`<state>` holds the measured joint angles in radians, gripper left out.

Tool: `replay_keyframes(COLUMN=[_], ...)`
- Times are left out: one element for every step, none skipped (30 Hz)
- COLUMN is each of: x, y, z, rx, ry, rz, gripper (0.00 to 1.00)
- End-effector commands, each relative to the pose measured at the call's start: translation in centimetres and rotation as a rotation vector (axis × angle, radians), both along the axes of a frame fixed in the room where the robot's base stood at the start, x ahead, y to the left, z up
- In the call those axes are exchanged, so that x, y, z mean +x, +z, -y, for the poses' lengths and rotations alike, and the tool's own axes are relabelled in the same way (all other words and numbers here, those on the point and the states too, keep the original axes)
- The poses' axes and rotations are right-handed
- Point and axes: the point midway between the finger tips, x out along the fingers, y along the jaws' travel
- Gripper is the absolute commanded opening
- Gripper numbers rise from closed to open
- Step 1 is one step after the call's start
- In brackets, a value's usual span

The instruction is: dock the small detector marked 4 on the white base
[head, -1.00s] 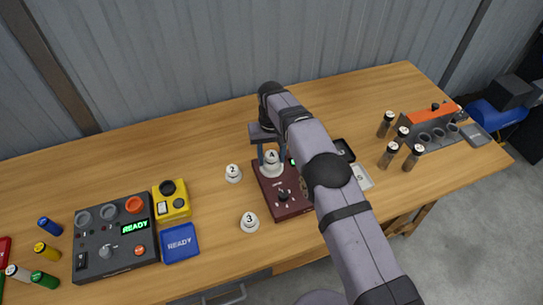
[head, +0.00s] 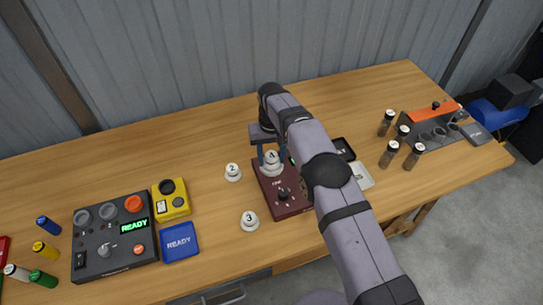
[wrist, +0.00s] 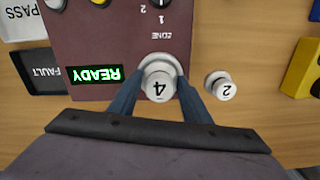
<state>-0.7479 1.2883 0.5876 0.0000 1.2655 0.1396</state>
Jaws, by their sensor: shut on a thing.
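The small white detector marked 4 (head: 271,157) is upright between the fingers of my gripper (head: 271,153), over the left back part of the maroon panel (head: 290,208). In the wrist view the detector marked 4 (wrist: 158,86) sits between the blue-grey fingers, and my gripper (wrist: 158,88) is shut on it. A white base (head: 271,170) shows as a wider ring under the detector, and its rim (wrist: 158,58) shows in the wrist view. I cannot tell whether the detector is fully seated. A green READY display (wrist: 95,78) is lit on the panel.
Detector 2 (head: 233,172) and detector 3 (head: 249,221) stand on the table left of the panel. FAULT (wrist: 40,73) and BYPASS (wrist: 22,22) plates lie beside the panel.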

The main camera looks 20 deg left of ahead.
Motion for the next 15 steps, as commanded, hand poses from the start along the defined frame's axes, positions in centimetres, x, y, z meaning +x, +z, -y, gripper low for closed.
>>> replay_keyframes(x=[0.02, 0.02, 0.01, 0.01, 0.01, 0.02, 0.02, 0.02, 0.02, 0.02, 0.02, 0.03, 0.02, 0.02, 0.02], y=[-0.14, -0.20, -0.26, -0.32, -0.37, -0.44, -0.49, -0.55, -0.62, -0.67, -0.73, -0.73, -0.68, -0.68, -0.68], z=[-0.01, -0.01, -0.02, -0.02, -0.02, -0.02, -0.02, -0.02, -0.02, -0.02, -0.02, -0.02, -0.03, -0.03, -0.03], rx=[0.001, 0.001, 0.001, 0.001, 0.001, 0.001, 0.001, 0.001, 0.001, 0.001, 0.001, 0.001, 0.001, 0.001, 0.001], ry=[0.000, 0.000, 0.000, 0.000, 0.000, 0.000, 0.000, 0.000, 0.000, 0.000, 0.000, 0.000, 0.000, 0.000, 0.000], rz=[0.001, 0.001, 0.001, 0.001, 0.001, 0.001, 0.001, 0.001, 0.001, 0.001, 0.001, 0.001, 0.001, 0.001, 0.001], gripper=[0.20, 0.20, 0.20, 0.20, 0.20, 0.20, 0.20, 0.20, 0.20, 0.20, 0.20, 0.46, 0.52, 0.52, 0.52])
